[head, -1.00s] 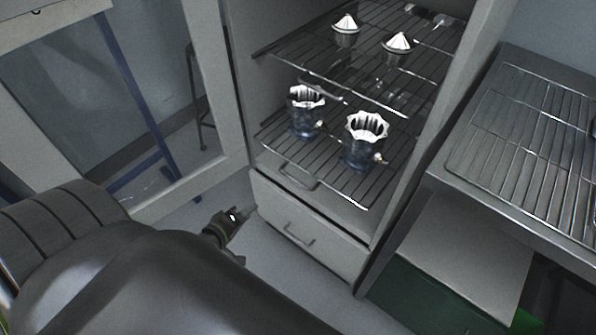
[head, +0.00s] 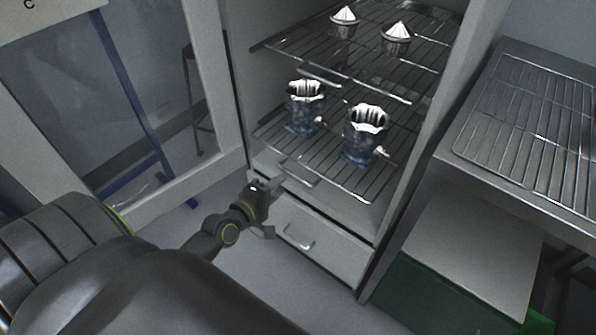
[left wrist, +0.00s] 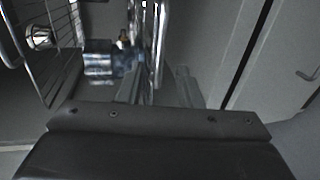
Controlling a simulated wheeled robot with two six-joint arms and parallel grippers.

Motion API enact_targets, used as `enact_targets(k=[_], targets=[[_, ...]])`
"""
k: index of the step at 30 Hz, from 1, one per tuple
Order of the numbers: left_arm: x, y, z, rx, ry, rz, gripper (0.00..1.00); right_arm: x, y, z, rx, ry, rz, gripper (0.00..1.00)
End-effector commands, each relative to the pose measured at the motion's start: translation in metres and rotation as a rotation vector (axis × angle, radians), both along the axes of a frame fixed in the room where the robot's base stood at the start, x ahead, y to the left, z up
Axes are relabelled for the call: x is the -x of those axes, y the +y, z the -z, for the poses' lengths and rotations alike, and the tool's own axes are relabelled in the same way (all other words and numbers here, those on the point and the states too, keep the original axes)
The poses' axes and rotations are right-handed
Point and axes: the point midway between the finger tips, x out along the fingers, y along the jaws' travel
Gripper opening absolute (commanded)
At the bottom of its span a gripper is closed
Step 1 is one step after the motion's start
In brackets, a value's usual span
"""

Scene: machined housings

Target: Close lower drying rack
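The lower drying rack (head: 345,183) is a wire shelf jutting out of the tall cabinet, with two dark-bodied housings (head: 304,108) with pale jagged rims standing on it. A metal handle (head: 298,174) is at its front edge. My left gripper (head: 268,188) is just in front of the cabinet at the left end of this handle. In the left wrist view its two fingers (left wrist: 158,88) are apart, with an upright-looking shiny bar (left wrist: 161,45) showing between them; I cannot tell whether they touch it. My right gripper is out of view.
An upper rack (head: 360,62) holds two cone-topped parts (head: 397,38). A drawer (head: 315,245) with a handle is below. The cabinet's glazed door (head: 215,90) stands open at left. A bench with a wire grid (head: 530,130) is at right. Floor in front is clear.

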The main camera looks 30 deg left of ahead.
Motion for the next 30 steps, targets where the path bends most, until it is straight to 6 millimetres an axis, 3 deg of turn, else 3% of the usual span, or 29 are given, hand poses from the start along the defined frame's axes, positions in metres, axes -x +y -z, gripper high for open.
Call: enact_targets(k=[9, 15, 27, 30], targets=[[-0.059, -0.005, 0.013, 0.0, -0.002, 0.0, 0.32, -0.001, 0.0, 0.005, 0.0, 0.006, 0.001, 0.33], [-0.08, -0.006, 0.018, 0.0, 0.0, 0.0, 0.32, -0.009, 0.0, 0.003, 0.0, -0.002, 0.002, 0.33], [-0.087, -0.007, 0.019, 0.0, 0.0, 0.0, 0.32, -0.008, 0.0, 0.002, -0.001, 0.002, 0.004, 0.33], [-0.087, -0.007, 0.019, 0.0, 0.0, -0.001, 0.2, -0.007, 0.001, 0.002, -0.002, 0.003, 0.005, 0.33]])
